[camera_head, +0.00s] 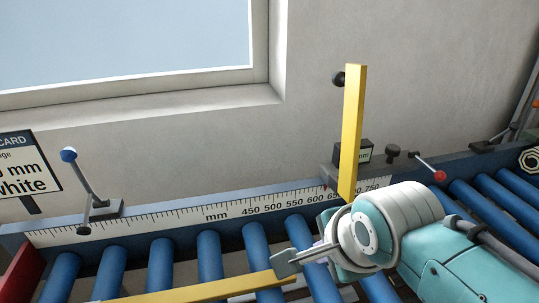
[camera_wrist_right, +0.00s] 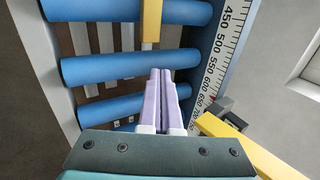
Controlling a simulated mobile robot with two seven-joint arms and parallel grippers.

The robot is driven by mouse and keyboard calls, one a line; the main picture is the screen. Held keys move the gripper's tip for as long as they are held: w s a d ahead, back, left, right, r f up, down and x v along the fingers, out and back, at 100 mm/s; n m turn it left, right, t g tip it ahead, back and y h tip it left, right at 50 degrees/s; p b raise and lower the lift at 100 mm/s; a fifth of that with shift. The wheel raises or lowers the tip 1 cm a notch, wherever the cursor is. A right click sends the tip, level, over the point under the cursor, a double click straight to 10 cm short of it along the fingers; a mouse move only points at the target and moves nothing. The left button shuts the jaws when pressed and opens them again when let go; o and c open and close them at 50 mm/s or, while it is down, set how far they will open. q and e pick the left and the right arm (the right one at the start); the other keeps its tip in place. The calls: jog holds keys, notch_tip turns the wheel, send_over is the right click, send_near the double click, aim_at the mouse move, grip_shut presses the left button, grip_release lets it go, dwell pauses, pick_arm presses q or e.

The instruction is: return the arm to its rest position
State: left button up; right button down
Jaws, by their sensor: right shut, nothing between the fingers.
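My right arm comes in from the lower right of the head view, with its wrist over the blue rollers. My right gripper (camera_head: 288,260) points left and its fingers look close together, near the end of a yellow bar (camera_head: 200,293) low over the rollers. In the right wrist view the two pale fingers (camera_wrist_right: 160,75) are shut against each other with nothing between them. The yellow bar (camera_wrist_right: 151,22) ends ahead of the fingertips there, apart from them in the picture. My left gripper does not show.
A scale rail (camera_head: 225,211) runs along the rollers' back. An upright yellow bar (camera_head: 352,130) stands by the stop block (camera_head: 345,172). A red-knobbed lever (camera_head: 438,175) is to the right, a blue-knobbed lever (camera_head: 70,155) to the left. A red plate (camera_head: 18,275) shows at lower left.

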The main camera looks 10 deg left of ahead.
jog(key=s+d+r+n+g+h, duration=0.1)
jog(key=s+d+r+n, duration=0.2)
jog(key=s+d+n, duration=0.35)
jog(key=s+d+r+n, duration=0.3)
jog(key=s+n, duration=0.1)
jog(key=s, duration=0.6)
jog(key=s+d+r+n+g+h, duration=0.1)
jog(key=s+d+r+n, duration=0.1)
jog(key=s+d+n, duration=0.5)
notch_tip(320, 180, up, 20)
jog(key=a+m+p, duration=0.1)
jog(key=a+p, duration=0.1)
jog(key=p, duration=1.7)
jog(key=shift+s+a, duration=0.2)
jog(key=shift+s, duration=0.15)
jog(key=shift+m, duration=0.25)
jog(key=shift+f, duration=0.15)
